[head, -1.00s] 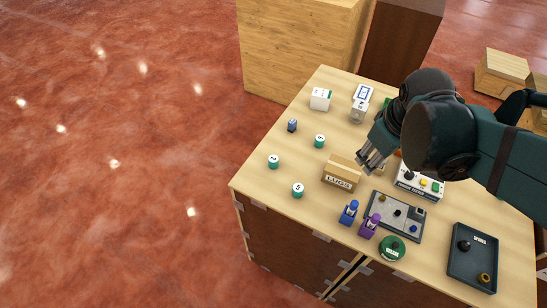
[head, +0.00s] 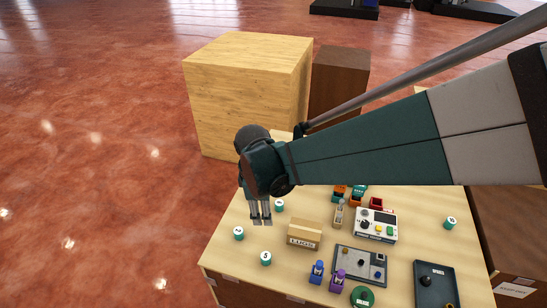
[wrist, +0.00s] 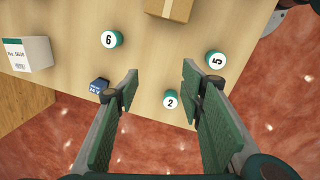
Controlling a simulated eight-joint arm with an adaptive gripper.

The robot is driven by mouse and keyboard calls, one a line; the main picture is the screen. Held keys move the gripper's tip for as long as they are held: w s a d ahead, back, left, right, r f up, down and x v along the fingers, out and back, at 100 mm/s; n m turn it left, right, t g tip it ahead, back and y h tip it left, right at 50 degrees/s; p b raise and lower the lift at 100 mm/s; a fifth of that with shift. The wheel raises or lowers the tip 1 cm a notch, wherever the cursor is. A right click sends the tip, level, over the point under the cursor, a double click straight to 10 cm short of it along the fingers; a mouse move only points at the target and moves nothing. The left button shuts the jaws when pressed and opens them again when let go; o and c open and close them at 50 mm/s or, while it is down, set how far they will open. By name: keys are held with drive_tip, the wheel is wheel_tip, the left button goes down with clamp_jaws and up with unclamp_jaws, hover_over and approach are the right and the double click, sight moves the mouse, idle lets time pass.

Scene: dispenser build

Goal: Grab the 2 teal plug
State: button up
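The teal plug marked 2 (wrist: 171,101) shows its white numbered top in the wrist view, between and beyond my finger ends. In the head view the same plug (head: 239,233) stands upright near the table's left corner, though its number is hard to read there. My gripper (head: 261,220) points down above the table, to the right of the 2 plug. In the wrist view its two fingers (wrist: 161,92) are wide apart with nothing between the pads. Teal plug 6 (wrist: 109,40) and teal plug 5 (wrist: 217,60) stand apart from the 2 plug.
A small blue block (wrist: 99,86) lies close by the left finger in the wrist view. A cardboard LUGS box (head: 304,234) stands right of the plugs. A white box (wrist: 30,53) is farther left. The table edge runs close by the 2 plug.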

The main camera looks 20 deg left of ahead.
sight(238, 230)
drive_tip(key=s+a+f+n+p, duration=0.1)
drive_tip(key=a, duration=0.2)
drive_tip(key=s+a+f+n+p, duration=0.1)
drive_tip(key=a, duration=0.1)
drive_tip(key=s+a+f+n+h+p, duration=0.1)
drive_tip(key=a, duration=0.2)
drive_tip(key=shift+s+a+f+n+g, duration=0.1)
drive_tip(key=shift+s+a+n+g, duration=0.2)
drive_tip(key=shift+s, duration=0.1)
drive_tip(key=shift+s+a+f, duration=0.2)
drive_tip(key=shift+a, duration=0.05)
drive_tip(key=shift+f, duration=0.15)
drive_tip(key=shift+w+d+f, duration=0.1)
drive_tip(key=shift+f, duration=1.1)
drive_tip(key=shift+w+d+f+p, duration=0.15)
drive_tip(key=shift+d+f+p, duration=0.1)
drive_tip(key=shift+f, duration=1.05)
drive_tip(key=shift+w+d+f+p, duration=0.1)
drive_tip(key=shift+f+p, duration=0.1)
drive_tip(key=shift+f, duration=1.05)
drive_tip(key=shift+c, duration=0.2)
